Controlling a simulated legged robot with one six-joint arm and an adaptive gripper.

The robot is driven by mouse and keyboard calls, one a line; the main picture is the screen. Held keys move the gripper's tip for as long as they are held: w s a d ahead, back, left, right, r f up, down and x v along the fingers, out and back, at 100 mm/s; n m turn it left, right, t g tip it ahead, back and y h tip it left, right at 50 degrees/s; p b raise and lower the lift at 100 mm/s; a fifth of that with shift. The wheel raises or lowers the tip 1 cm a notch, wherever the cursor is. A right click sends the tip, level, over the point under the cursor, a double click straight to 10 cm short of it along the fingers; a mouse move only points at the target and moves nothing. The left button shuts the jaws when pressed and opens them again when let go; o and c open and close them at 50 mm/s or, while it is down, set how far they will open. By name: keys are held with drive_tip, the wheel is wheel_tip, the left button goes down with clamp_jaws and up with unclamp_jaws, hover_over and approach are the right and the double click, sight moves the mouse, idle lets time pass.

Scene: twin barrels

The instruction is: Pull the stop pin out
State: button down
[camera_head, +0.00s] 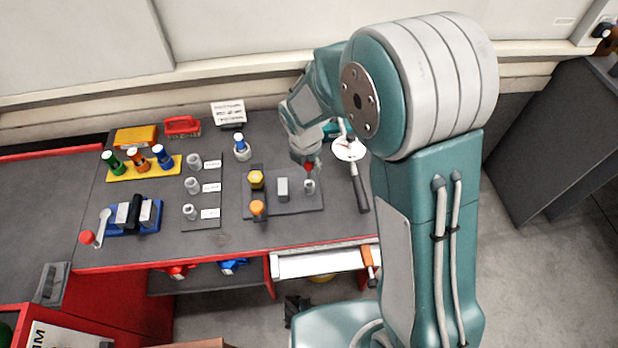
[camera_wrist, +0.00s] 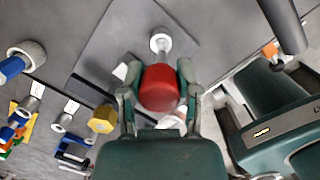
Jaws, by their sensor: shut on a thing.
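The stop pin shows as a red knob (camera_wrist: 160,88) between the two fingers of my gripper (camera_wrist: 157,80) in the wrist view. My gripper is shut on this knob. A pale grey shaft shows beyond the knob, leading towards a round grey socket (camera_wrist: 160,41). In the head view my gripper (camera_head: 305,160) points down above a dark plate (camera_head: 296,204), and the red knob (camera_head: 309,168) shows at its tip. The grey socket (camera_head: 309,187) stands on the plate just below it. I cannot tell whether the shaft is still in the socket.
A dark-handled tool with a white disc (camera_head: 350,150) lies to the right. Grey fittings (camera_head: 190,186) stand farther left. The bench front (camera_head: 200,232) is mostly clear.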

drive_tip(key=shift+r, duration=1.55)
